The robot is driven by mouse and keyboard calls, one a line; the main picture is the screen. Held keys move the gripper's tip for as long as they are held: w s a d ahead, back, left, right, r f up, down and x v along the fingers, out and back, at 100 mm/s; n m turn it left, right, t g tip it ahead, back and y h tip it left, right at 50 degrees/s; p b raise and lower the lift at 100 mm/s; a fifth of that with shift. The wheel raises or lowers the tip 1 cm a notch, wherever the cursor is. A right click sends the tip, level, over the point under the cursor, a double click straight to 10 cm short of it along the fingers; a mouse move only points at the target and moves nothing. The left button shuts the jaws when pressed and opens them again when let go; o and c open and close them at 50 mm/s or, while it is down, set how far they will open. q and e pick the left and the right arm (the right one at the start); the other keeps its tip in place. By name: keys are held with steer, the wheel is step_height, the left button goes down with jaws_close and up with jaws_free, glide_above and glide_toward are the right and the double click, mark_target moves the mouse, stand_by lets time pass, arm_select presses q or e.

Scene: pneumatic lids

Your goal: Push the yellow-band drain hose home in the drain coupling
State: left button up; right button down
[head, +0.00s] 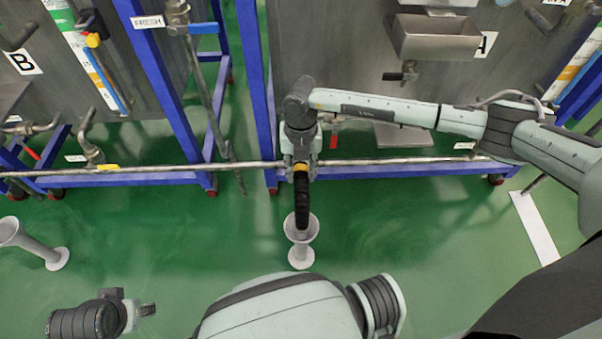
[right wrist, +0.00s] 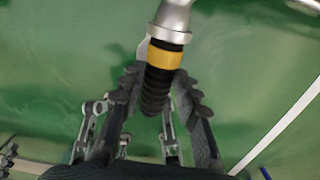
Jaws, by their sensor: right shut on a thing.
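The drain hose (head: 303,205) is black and ribbed with a yellow band near its upper end. In the head view it hangs from my right gripper (head: 301,166) down into a grey funnel. In the right wrist view my right gripper (right wrist: 152,98) is shut on the black part of the hose (right wrist: 157,88), just below the yellow band (right wrist: 164,57). The hose's upper end lines up with the silver drain coupling (right wrist: 170,33). A short black strip shows between band and coupling; how deep the hose sits I cannot tell. My left gripper (head: 147,310) is low at the left, away from the hose; its jaws are unclear.
The grey funnel (head: 301,255) stands on the green floor under the hose; another funnel (head: 40,250) stands at the left. A long metal rail (head: 390,161) and blue frames (head: 257,100) run by the tanks. A steel basin (head: 437,38) sits above. Floor between the funnels is clear.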

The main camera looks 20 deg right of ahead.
steer(key=shift+w+d+b, duration=0.2)
steer(key=shift+w+b, duration=0.2)
steer(key=shift+w, duration=0.3)
steer(key=shift+w+d+b, duration=0.15)
steer(key=shift+w+b, duration=0.25)
steer(key=shift+w, duration=0.3)
steer(key=c, duration=1)
jaws_free()
step_height(320, 180, up, 12)
steer(key=shift+r, duration=0.1)
